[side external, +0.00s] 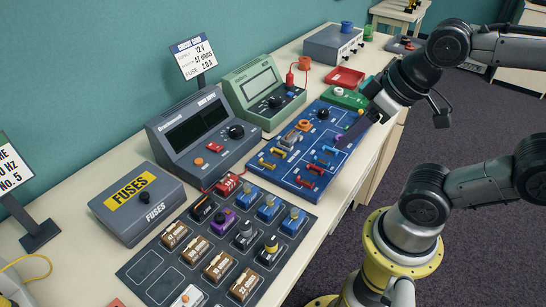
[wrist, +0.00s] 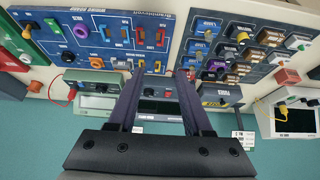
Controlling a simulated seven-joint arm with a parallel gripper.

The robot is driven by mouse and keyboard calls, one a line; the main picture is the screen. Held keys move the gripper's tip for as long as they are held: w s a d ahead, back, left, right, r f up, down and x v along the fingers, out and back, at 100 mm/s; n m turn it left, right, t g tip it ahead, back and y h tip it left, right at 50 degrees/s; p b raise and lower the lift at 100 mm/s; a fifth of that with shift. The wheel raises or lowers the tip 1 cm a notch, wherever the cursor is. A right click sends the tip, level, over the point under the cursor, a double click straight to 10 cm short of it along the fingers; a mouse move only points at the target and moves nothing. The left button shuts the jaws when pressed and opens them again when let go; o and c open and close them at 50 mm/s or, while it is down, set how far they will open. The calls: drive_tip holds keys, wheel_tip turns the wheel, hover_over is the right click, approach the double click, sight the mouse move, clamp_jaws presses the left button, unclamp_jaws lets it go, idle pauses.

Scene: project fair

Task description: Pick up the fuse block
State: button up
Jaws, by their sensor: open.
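My gripper (side external: 352,132) is over the right end of the blue circuit board (side external: 276,165), with its fingers pointing down and left. In the wrist view my gripper (wrist: 160,73) is open, with nothing between its fingers. No part is clearly readable as the fuse block.
The tray holds several brown, blue and other coloured blocks. A dark grey power supply (side external: 195,137) and a green meter (side external: 262,92) stand behind the board. A card stand (side external: 192,57) rises at the wall. Bare bench runs along the front edge.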

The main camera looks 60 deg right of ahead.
drive_tip(key=shift+o, duration=0.2)
drive_tip(key=w+a+r+m+g, duration=0.1)
drive_tip(key=w+r+m, duration=0.55)
drive_tip(key=m, duration=0.55)
drive_tip(key=m+g, duration=0.5)
drive_tip(key=m, duration=0.1)
hover_over(227, 181)
drive_tip(key=f, duration=1.6)
drive_tip(key=shift+s+a+f, duration=0.1)
drive_tip(key=shift+a+f, duration=0.1)
drive_tip(key=shift+f, duration=0.2)
drive_tip(key=shift+d+f, duration=0.15)
drive_tip(key=shift+f, duration=2.85)
